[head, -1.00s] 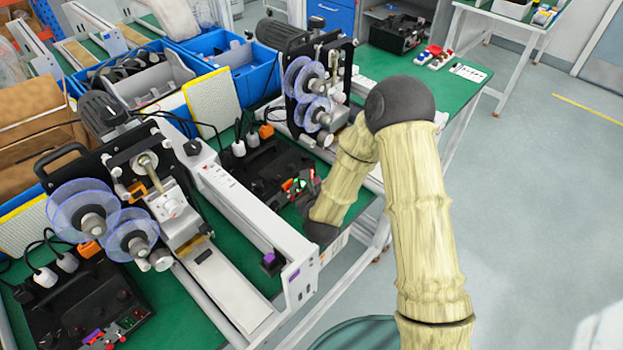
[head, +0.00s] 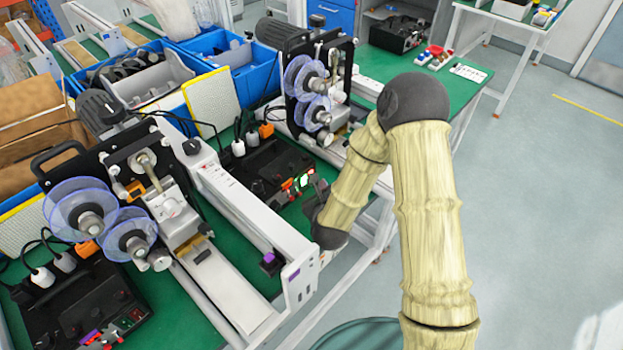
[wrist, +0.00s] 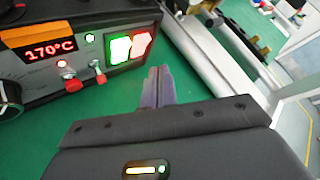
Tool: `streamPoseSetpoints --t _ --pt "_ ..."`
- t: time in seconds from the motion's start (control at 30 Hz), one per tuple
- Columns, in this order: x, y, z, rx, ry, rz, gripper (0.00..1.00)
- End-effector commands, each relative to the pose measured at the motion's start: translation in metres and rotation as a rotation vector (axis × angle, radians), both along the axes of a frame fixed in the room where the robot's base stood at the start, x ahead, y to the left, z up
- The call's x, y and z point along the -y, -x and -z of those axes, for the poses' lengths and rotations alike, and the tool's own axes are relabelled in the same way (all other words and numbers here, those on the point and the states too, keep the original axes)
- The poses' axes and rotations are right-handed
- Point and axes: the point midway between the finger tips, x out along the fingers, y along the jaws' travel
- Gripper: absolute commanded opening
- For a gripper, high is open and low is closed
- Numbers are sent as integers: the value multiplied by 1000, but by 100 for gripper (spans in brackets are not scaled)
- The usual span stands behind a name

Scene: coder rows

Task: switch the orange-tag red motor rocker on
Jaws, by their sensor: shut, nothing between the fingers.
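The orange-tag control box (head: 268,172) stands on the green bench in the head view. In the wrist view its front panel (wrist: 60,84) fills the upper left, with an orange tag (wrist: 30,37) above a display reading 170°C. A green rocker (wrist: 120,49) and the red rocker (wrist: 141,45) sit side by side at its right end. Both look brightly lit. In the head view my gripper (head: 318,192) is partly hidden by my arm.
Small toggles (wrist: 99,77) and a black knob (wrist: 10,95) are on the same panel. A white machine rail (head: 245,215) runs left of the box. Another control box with a purple tag (head: 92,336) is at lower left. Green bench is clear below the panel.

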Motion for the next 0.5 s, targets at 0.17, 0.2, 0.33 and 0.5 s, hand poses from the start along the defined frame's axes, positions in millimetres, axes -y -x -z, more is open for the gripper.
streamPoseSetpoints --t 0.17,0.2,0.33,0.5 --pt "12 9 -2 1 0 1 0" --pt "15 11 -2 1 0 0 0" --pt "23 17 -3 0 1 1 0" --pt "32 24 -6 1 0 0 0"
